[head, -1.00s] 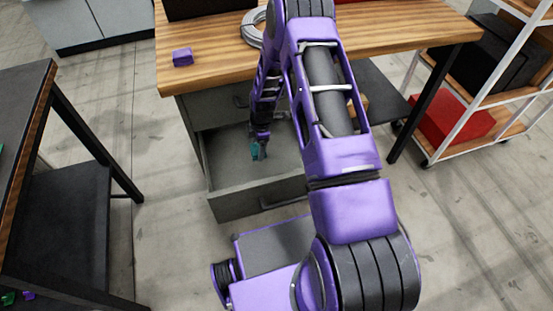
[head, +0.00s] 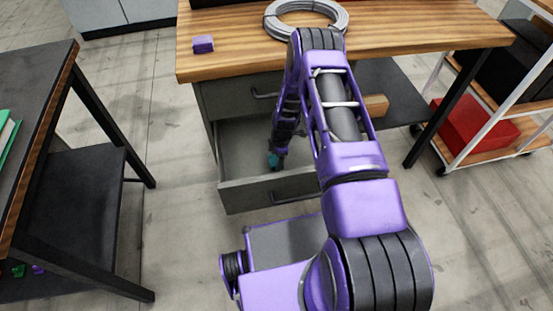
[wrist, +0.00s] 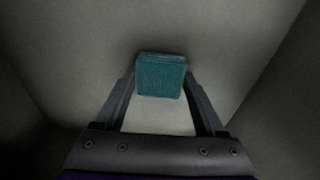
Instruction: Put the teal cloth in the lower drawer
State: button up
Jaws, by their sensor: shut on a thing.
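The teal cloth (wrist: 160,76) is a small folded block between the fingertips of my gripper (wrist: 160,88) in the wrist view. My gripper is shut on it. In the head view the teal cloth (head: 273,160) shows as a small patch at the end of my arm, inside the open lower drawer (head: 238,198). Pale drawer walls surround the gripper in the wrist view. I cannot tell whether the cloth touches the drawer floor. The upper drawer (head: 240,100) is shut above it.
The wooden worktop (head: 230,67) holds a purple block (head: 203,44) and a grey cable coil (head: 305,14). A dark table (head: 60,165) stands at left. A shelf cart with a red box (head: 470,133) stands at right. Bare floor lies left of the drawer.

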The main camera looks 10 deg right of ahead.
jog(key=shift+f, duration=0.1)
jog(key=o, duration=1.3)
jog(key=r, duration=0.4)
jog(key=r+p, duration=0.1)
jog(key=r, duration=0.3)
jog(key=s+d+r, duration=0.1)
jog(key=r, duration=0.3)
jog(key=shift+d+r, duration=0.1)
jog(key=shift+w, duration=0.1)
